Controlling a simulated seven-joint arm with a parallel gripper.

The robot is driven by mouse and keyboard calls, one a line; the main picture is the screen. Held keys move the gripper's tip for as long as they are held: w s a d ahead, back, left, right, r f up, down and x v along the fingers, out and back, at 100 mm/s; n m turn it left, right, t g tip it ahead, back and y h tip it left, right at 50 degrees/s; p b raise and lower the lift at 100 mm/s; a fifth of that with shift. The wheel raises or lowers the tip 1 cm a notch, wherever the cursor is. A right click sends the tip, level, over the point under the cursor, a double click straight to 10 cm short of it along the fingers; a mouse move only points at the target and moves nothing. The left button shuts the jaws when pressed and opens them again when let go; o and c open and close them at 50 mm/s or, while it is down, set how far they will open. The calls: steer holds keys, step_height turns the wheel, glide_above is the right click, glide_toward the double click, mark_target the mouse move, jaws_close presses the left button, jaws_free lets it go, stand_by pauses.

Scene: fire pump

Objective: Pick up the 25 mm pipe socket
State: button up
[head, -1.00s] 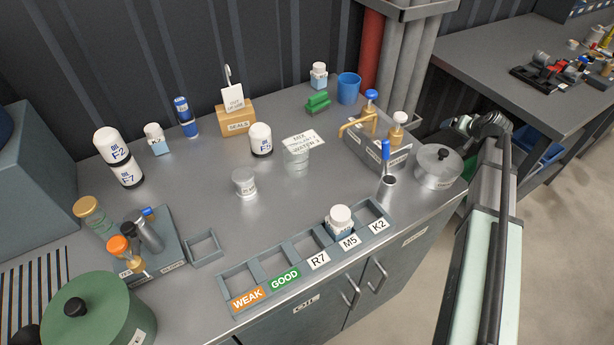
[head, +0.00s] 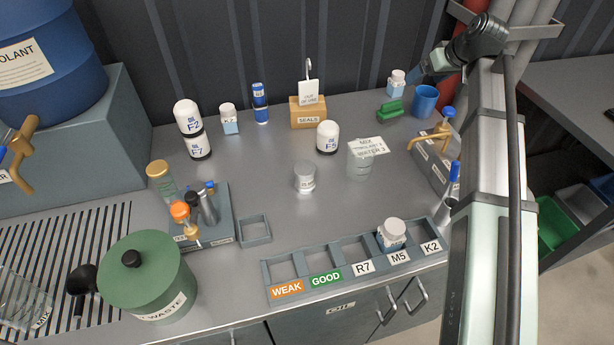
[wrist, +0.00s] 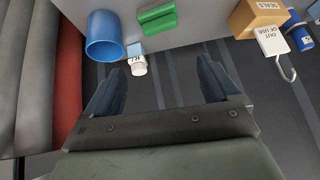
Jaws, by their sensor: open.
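I cannot make out a 25 mm pipe socket in either current view. My gripper (head: 428,66) is at the back right of the grey bench, close to a small white-capped bottle (head: 396,83); the arm hides part of that corner. In the wrist view my gripper (wrist: 162,82) has its two dark fingers spread wide with nothing between them. The white-capped bottle (wrist: 138,65) shows beyond the fingers, nearer the left one, with the blue cup (wrist: 104,36) beside it.
A green block (head: 390,110) and a blue cup (head: 425,100) stand near the gripper. Red and grey pipes rise at the back right. A second bench (head: 580,100) is partly visible at right.

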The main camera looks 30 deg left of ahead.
steer(key=s+a+f+n+g+h, duration=0.2)
steer(key=s+a+n+g, duration=0.1)
steer(key=s+a, duration=1)
steer(key=n+g+h, duration=0.1)
steer(key=n+h, duration=0.2)
steer(key=h, duration=0.1)
glide_above(305, 168)
steer(key=f, duration=0.9)
steer(key=shift+w+a+f, duration=0.1)
steer(key=shift+w+f, duration=0.25)
steer(key=shift+w, duration=0.05)
steer(key=shift+s+f, duration=0.2)
steer(key=shift+f, duration=0.45)
steer(key=shift+s+f, duration=0.2)
steer(key=shift+f, duration=1.8)
steer(key=shift+c, duration=0.3)
steer(key=c, duration=1.2)
